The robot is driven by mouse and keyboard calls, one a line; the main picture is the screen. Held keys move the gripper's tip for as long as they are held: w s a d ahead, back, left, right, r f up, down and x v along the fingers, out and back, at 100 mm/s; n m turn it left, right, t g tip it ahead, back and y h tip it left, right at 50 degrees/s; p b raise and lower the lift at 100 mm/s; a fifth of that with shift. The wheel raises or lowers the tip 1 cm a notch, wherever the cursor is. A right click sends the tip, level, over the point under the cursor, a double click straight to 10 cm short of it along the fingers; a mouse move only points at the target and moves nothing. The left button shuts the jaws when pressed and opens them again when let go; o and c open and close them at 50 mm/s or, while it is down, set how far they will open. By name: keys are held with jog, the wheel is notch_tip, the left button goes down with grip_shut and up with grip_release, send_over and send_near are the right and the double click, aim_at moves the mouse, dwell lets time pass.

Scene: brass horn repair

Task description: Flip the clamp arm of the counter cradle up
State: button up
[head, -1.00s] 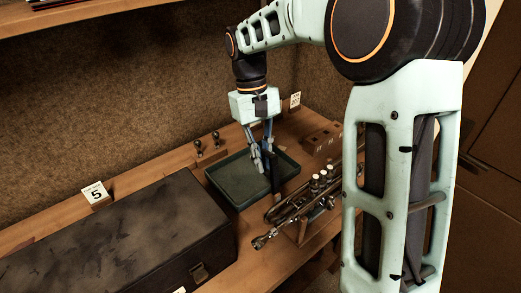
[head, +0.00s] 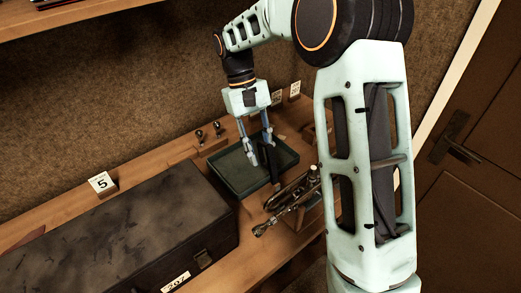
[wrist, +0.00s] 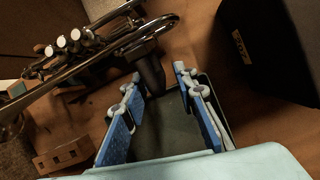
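The brass horn (head: 290,197) with its valves rests on the counter cradle (head: 303,215), partly hidden behind my arm. It shows at upper left in the wrist view (wrist: 105,50). A dark upright bar (head: 271,172) stands at the horn's near-left end, by the green tray; it looks like the clamp arm. In the wrist view its dark rounded end (wrist: 151,75) lies just beyond my fingertips. My gripper (head: 262,152) points down over the tray. Its blue fingers (wrist: 157,80) are apart with nothing held between them. I cannot tell whether a finger touches the bar.
The green tray (head: 232,178) lies under my gripper and looks empty. A large dark case (head: 120,240) fills the counter at left, with a number 5 card (head: 102,183) behind it. Two small mouthpieces (head: 208,131) stand in a wooden rack at the back. A door (head: 480,190) is at right.

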jog(key=v, duration=0.7)
jog(key=shift+r, duration=0.3)
dwell(0.3)
